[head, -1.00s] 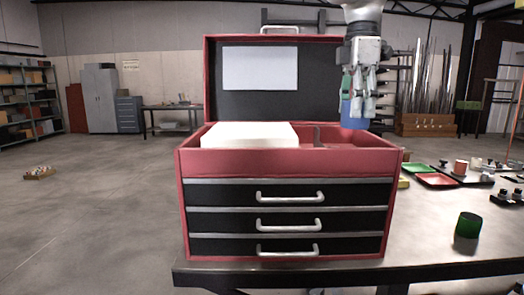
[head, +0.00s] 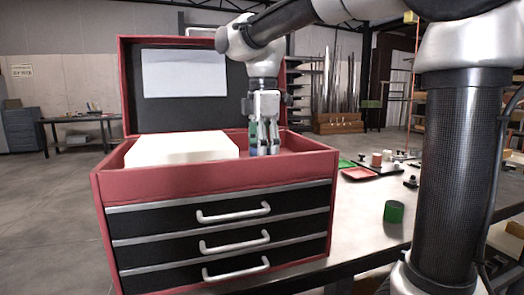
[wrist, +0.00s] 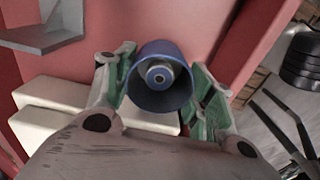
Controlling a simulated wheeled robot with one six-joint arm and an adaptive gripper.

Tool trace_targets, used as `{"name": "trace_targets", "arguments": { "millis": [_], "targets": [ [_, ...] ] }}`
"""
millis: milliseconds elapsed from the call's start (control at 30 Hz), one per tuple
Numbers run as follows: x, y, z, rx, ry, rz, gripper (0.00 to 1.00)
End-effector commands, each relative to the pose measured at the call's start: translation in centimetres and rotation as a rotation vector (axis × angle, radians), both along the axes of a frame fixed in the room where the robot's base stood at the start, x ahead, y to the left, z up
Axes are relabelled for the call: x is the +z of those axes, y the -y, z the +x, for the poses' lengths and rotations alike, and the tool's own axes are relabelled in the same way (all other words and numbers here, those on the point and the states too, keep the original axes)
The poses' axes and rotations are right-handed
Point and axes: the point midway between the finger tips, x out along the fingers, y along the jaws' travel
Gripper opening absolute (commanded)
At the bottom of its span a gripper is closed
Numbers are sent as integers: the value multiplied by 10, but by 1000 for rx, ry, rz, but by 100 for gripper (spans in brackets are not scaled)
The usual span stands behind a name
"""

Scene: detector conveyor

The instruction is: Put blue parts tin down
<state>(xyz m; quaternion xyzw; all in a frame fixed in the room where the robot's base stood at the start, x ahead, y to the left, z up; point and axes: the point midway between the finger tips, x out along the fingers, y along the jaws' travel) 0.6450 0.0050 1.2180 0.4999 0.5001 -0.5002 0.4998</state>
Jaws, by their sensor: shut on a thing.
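The blue parts tin (wrist: 145,97) sits between the fingers of my gripper (wrist: 160,95) in the wrist view, open end toward the camera, with a grey round part inside. My gripper (head: 264,148) is shut on the tin. In the head view it points down into the right part of the open top tray of the red tool chest (head: 215,178). Only a little blue of the tin shows there, behind the fingers. I cannot tell whether the tin touches the tray floor, which lies red beneath it in the wrist view.
A white block (head: 180,148) fills the left part of the top tray. The raised lid (head: 130,90) stands behind. A green cup (head: 393,211) and a red tray (head: 358,174) are on the table at the right. The chest's drawers are shut.

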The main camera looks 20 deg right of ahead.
Motion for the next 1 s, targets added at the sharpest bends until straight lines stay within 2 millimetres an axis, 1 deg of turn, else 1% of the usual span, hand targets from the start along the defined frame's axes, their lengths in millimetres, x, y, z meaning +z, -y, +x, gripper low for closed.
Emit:
{"name": "trace_targets", "arguments": {
  "millis": [367,400,467,500,533,867,933,1000],
  "targets": [
    [-5,0,0,0,0,0,29],
    [-6,0,0,0,-1,0,56],
    [-5,0,0,0,0,0,67],
    [-5,0,0,0,0,0,74],
    [-5,0,0,0,0,0,76],
    [-4,0,0,0,1,0,76],
    [2,0,1,0,3,1,76],
    [11,0,1,0,3,1,76]
  ]
}}
